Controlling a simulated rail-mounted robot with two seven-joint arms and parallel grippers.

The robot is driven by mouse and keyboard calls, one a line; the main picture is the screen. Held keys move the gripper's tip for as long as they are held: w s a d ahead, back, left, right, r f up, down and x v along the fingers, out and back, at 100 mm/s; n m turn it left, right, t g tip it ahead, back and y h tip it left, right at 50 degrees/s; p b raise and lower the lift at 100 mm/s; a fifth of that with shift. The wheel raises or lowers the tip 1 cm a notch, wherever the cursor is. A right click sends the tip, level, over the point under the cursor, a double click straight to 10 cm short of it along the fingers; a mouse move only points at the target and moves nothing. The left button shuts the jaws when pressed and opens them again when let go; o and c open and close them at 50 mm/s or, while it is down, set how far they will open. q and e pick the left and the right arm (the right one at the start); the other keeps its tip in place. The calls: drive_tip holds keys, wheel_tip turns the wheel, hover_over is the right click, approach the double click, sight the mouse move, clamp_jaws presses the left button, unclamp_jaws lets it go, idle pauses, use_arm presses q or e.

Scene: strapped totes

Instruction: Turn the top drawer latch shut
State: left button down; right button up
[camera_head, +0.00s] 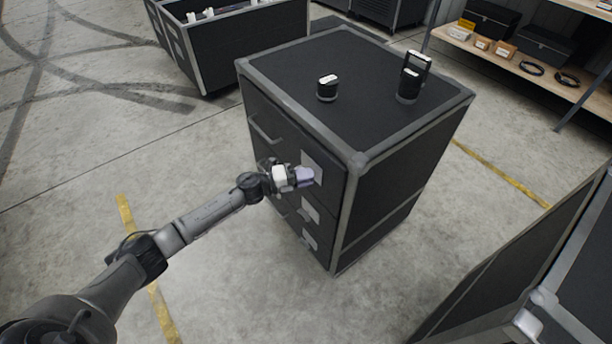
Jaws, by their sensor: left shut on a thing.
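A black drawer case (400,155) with grey metal edges stands on the floor in the middle of the view. Its front carries the top drawer (272,137) with a bar handle and a pale latch plate (317,163) near the right edge. My left gripper (303,177) reaches in from the left and is shut at that plate, on the top drawer latch. The gripper hides most of the latch, so its angle cannot be told. Two lower latches (310,211) show below it. My right gripper is not in view.
Two black-and-white items, a short one (327,88) and a taller one with a loop (410,80), stand on the case top. An open bin (245,45) is behind left. A shelf (520,65) is at upper right. Another case (560,275) is at lower right. The floor at left is clear.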

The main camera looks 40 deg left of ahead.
use_arm(q)
drive_tip(key=shift+f, duration=0.1)
drive_tip(key=c, duration=1.2)
unclamp_jaws()
drive_tip(key=shift+a, duration=0.1)
drive_tip(key=shift+c, duration=0.2)
drive_tip(key=shift+s+a, duration=0.15)
drive_tip(key=shift+s, duration=0.1)
drive_tip(key=p+v, duration=0.2)
drive_tip(key=v, duration=1.1)
drive_tip(key=shift+s+a, duration=0.1)
